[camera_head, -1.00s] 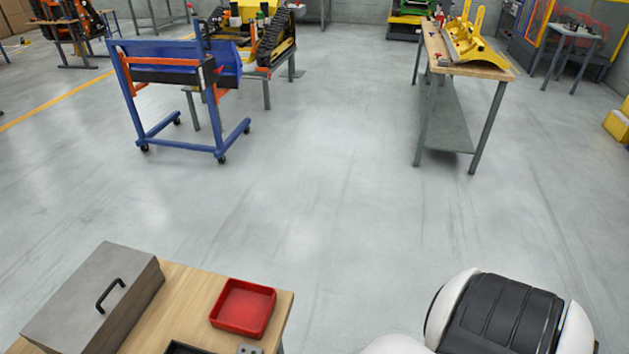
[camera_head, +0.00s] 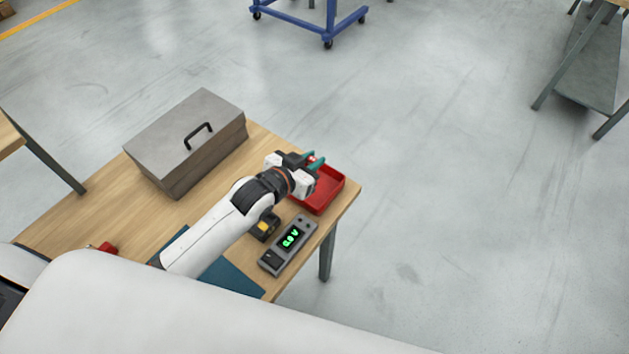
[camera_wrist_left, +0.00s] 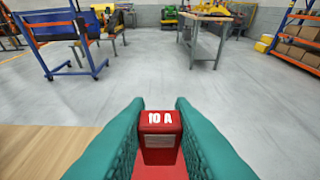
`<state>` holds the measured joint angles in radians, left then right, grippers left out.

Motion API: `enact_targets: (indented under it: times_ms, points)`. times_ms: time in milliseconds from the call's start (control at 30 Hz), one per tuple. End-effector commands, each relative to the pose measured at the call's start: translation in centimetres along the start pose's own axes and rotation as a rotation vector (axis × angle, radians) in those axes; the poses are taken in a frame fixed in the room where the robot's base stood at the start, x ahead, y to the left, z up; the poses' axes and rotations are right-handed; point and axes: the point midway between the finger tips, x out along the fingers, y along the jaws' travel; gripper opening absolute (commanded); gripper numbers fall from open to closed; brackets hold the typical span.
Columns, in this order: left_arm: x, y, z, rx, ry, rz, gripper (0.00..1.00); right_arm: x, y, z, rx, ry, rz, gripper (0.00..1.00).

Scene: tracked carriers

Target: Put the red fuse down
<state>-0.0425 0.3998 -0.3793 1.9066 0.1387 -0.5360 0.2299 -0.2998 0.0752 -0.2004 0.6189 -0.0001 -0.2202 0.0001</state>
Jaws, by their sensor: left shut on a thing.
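The red fuse (camera_wrist_left: 159,140), marked "10 A", sits between the teal fingers of my left gripper (camera_head: 316,162) and fills the gap between them in the left wrist view. In the head view only a small bit of its red shows at the fingertips. The gripper is over the red tray (camera_head: 338,190) near the table's far right corner. In the wrist view a red surface shows below the fuse; I cannot tell whether the fuse touches it. My right gripper is not in view.
The wooden table (camera_head: 88,207) also bears a closed grey toolbox (camera_head: 170,146), a meter with green digits (camera_head: 290,244), a black and yellow item (camera_head: 265,228), a blue mat (camera_head: 232,279) and a small red object (camera_head: 107,248). Open floor lies beyond the table.

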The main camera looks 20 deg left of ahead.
Motion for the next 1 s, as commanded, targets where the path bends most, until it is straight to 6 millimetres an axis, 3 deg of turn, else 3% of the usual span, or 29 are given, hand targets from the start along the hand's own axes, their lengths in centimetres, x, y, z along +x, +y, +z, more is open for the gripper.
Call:
enact_targets:
  times_ms: [100,500,900,933,1000]
  points:
    - [0.8,-0.1,-1.9,0.0,0.002,0.001,0.0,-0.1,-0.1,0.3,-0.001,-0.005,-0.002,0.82]
    - [2.5,-0.1,-6.0,0.001,0.0,0.001,0.0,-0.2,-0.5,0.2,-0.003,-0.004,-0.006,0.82]
    - [2.7,-0.1,-6.5,0.001,-0.001,0.001,0.0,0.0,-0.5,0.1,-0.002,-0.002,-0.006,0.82]
    - [2.7,-0.1,-6.6,0.001,-0.001,0.001,0.23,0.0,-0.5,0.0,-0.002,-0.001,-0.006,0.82]
    - [2.7,-0.1,-6.5,0.001,-0.001,0.001,0.34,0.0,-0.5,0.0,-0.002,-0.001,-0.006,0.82]
